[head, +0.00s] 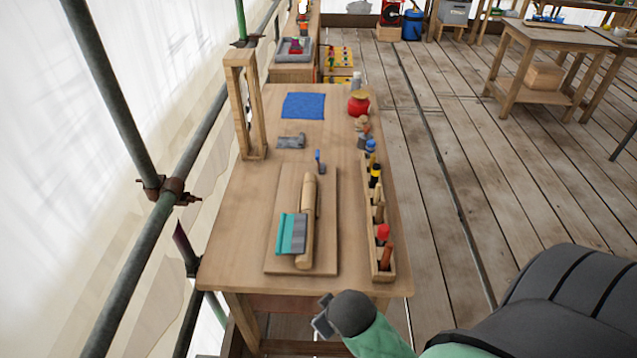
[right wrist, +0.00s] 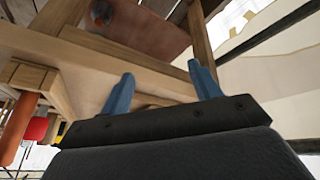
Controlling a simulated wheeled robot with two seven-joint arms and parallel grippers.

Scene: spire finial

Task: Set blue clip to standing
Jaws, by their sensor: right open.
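My right gripper (head: 322,318) is at the bench's near edge, well short of the clip. In the right wrist view its two blue fingers (right wrist: 162,90) are apart with nothing between them, facing the bench's edge and underside. My left gripper is not in view.
The board carries a wooden roller (head: 308,210) and a teal-handled scraper (head: 291,233). A narrow tool rack (head: 376,255) runs along the bench's right edge. A grey metal piece (head: 291,141), a blue cloth (head: 303,106) and a wooden frame (head: 233,110) are farther back.

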